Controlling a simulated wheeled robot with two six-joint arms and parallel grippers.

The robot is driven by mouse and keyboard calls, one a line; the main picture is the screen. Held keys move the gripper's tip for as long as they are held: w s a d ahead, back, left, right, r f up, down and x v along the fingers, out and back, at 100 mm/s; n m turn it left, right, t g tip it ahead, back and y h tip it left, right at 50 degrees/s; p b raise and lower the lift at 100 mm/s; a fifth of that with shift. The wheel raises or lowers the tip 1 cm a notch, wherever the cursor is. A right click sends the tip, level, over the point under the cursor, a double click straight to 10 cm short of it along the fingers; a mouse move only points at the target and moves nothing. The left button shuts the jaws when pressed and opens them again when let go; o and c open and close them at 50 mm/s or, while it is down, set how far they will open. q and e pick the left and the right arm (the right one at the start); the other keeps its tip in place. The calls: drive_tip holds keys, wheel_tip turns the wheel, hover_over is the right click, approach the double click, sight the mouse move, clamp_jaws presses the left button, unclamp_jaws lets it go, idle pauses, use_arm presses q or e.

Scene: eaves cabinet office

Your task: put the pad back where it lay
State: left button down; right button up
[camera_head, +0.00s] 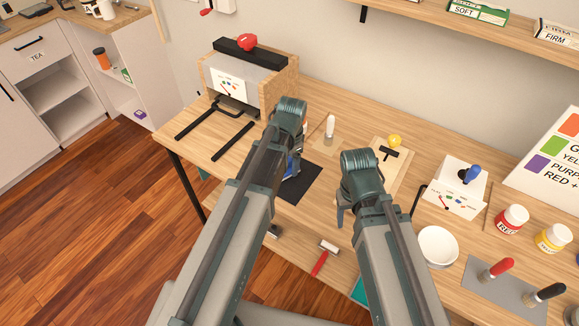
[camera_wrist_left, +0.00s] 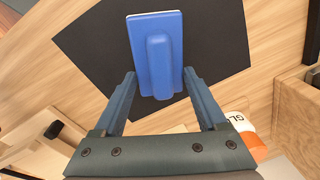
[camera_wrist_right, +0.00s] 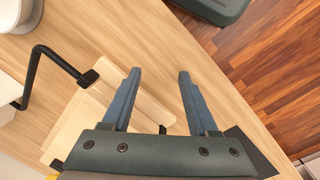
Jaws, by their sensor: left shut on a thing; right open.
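The blue pad (camera_wrist_left: 156,45) is a flat block with a raised handle, seen in the left wrist view over a black mat (camera_wrist_left: 222,35). My left gripper (camera_wrist_left: 160,78) is shut on the blue pad, with a finger along each side. I cannot tell whether the pad touches the mat. In the head view the arm hides most of the pad, and a bit of blue (camera_head: 292,166) shows beside the black mat (camera_head: 300,187). My right gripper (camera_wrist_right: 157,72) is open and empty above the bench, near its front edge.
A wooden press-like box (camera_head: 252,78) with black rails stands at the back left. A brush (camera_head: 330,127) and a board with a yellow knob (camera_head: 395,140) lie behind the arms. A white bowl (camera_head: 438,246), a red jar (camera_head: 511,219) and a yellow jar (camera_head: 552,238) stand right.

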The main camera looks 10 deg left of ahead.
sight(289, 168)
use_arm(q)
drive_tip(key=shift+a, duration=0.1)
use_arm(e)
drive_tip(key=shift+a, duration=0.1)
use_arm(q)
drive_tip(key=shift+f, duration=0.15)
use_arm(e)
drive_tip(key=shift+f, duration=0.15)
use_arm(q)
unclamp_jaws()
wheel_tip(289, 168, up, 12)
drive_tip(key=s+p, duration=0.1)
drive_tip(key=p, duration=1.1)
drive_tip(key=s+d+n, duration=0.2)
drive_tip(key=s+d, duration=0.2)
drive_tip(key=s, duration=0.3)
drive_tip(key=s+d+n+g, duration=0.1)
drive_tip(key=s+d+n, duration=0.1)
drive_tip(key=s+d, duration=0.3)
drive_tip(key=s, duration=0.2)
drive_tip(key=shift+s+n+y, duration=0.3)
drive_tip(key=shift+s+n, duration=0.05)
drive_tip(key=shift+n, duration=0.05)
use_arm(e)
wheel_tip(289, 168, up, 12)
